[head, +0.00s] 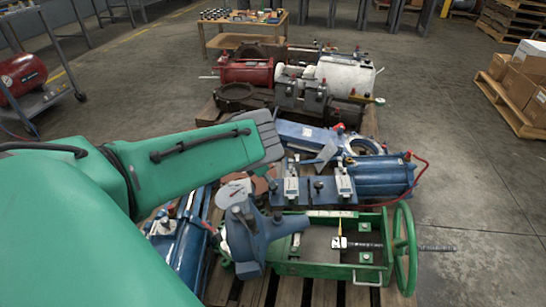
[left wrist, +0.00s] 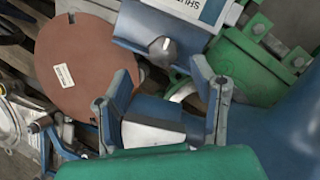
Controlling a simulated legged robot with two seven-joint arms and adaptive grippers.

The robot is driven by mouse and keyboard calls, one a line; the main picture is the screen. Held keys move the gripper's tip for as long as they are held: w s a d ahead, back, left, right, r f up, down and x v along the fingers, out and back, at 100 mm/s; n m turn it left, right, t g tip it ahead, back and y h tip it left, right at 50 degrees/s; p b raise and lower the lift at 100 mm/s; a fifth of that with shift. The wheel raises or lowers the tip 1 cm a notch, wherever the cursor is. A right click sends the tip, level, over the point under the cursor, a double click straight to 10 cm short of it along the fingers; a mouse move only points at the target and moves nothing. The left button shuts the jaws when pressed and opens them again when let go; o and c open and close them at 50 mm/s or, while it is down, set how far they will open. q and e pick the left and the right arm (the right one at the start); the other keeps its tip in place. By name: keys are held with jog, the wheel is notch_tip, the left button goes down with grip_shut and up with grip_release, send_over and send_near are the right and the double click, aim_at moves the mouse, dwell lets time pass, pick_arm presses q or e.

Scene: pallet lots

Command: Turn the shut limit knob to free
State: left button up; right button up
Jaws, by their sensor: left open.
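In the left wrist view the shut limit knob (left wrist: 163,48) is a small dark round knob with a pale pointer bar. It sits on a blue plate (left wrist: 139,27) beside a white label (left wrist: 197,10) that shows part of the word SHUT upside down. My left gripper (left wrist: 163,84) is open, its two grey fingers spread wide below the knob in the picture, with nothing held. The knob lies beyond the fingertips, apart from them. In the head view my green left arm reaches over the pallet; I cannot make out its fingers there. My right gripper is not in view.
A brown disc (left wrist: 88,60) and green bolted parts (left wrist: 262,45) flank the plate. The head view shows a green frame with a handwheel (head: 405,248), a blue cylinder (head: 384,176), and a red and white machine (head: 246,73) behind. Open floor (head: 470,180) is at right.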

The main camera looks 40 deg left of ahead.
aim_at(273, 190)
pick_arm(q)
jog(key=b+x, duration=0.2)
jog(key=x, duration=0.2)
jog(key=shift+w+d+f, duration=0.1)
jog(key=shift+w+f, duration=0.05)
jog(key=shift+f, duration=0.15)
jog(key=shift+w+d+b, duration=0.25)
jog(key=shift+d+b, duration=0.2)
jog(key=shift+d, duration=0.1)
jog(key=shift+a+f, duration=0.25)
jog(key=shift+a, duration=0.15)
jog(key=shift+c, duration=0.8)
jog(key=shift+a, duration=0.15)
jog(key=c, duration=1)
jog(key=shift+w+d+r, duration=0.1)
jog(key=shift+d, duration=0.15)
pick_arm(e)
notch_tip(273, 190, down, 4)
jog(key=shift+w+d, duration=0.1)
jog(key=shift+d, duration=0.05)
